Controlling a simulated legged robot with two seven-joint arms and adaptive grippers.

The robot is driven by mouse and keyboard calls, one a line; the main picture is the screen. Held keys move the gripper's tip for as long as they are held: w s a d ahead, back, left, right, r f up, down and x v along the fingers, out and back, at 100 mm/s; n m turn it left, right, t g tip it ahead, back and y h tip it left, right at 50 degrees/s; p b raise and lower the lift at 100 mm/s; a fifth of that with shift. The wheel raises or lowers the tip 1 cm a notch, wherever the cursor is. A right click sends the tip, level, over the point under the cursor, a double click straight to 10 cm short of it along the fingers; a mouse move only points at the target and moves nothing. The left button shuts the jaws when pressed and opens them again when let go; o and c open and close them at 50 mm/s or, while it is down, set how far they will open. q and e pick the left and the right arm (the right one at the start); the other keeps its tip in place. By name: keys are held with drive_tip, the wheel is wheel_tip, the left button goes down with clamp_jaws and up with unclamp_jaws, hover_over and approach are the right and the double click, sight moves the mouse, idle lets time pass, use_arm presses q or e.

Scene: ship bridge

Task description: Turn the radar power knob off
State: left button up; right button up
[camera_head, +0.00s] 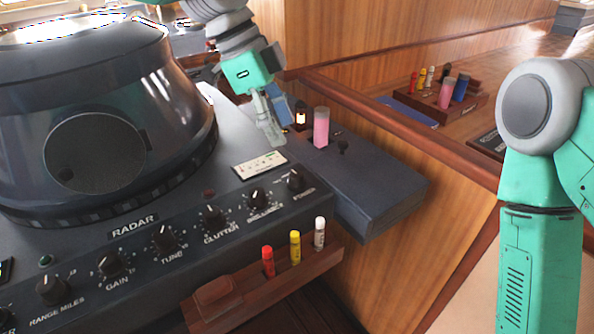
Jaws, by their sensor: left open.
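The radar console (150,262) fills the left side, with a row of black knobs along its sloped front panel. The power knob (296,180) is the black knob at the right end of the row, with white lettering beside it. My left gripper (271,130) comes down from the top, open and empty. It is above and behind the power knob, apart from it, near the small white gauge. My right arm (540,200) shows at the right edge, but its gripper is out of view.
A white gauge (259,165) lies just behind the knobs. A pink cylinder (321,127) and a lit lamp (300,119) stand on the grey side box (375,190). A wooden rack (288,276) with red, yellow and white markers sticks out below the panel.

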sight(294, 174)
use_arm(q)
drive_tip(key=f, duration=0.7)
drive_tip(key=shift+s+a+f, duration=0.1)
drive_tip(key=shift+a, duration=0.15)
drive_tip(key=d+f, duration=0.1)
drive_tip(key=d, duration=0.1)
drive_tip(key=d+f, duration=0.1)
drive_tip(key=shift+s+d+f, duration=0.1)
drive_tip(key=shift+d+f, duration=0.25)
drive_tip(key=shift+d, duration=0.25)
drive_tip(key=shift+a, duration=1.15)
clamp_jaws()
drive_tip(key=shift+s+d, duration=0.1)
drive_tip(key=shift+d, duration=0.25)
use_arm(e)
drive_tip(key=shift+a, duration=0.8)
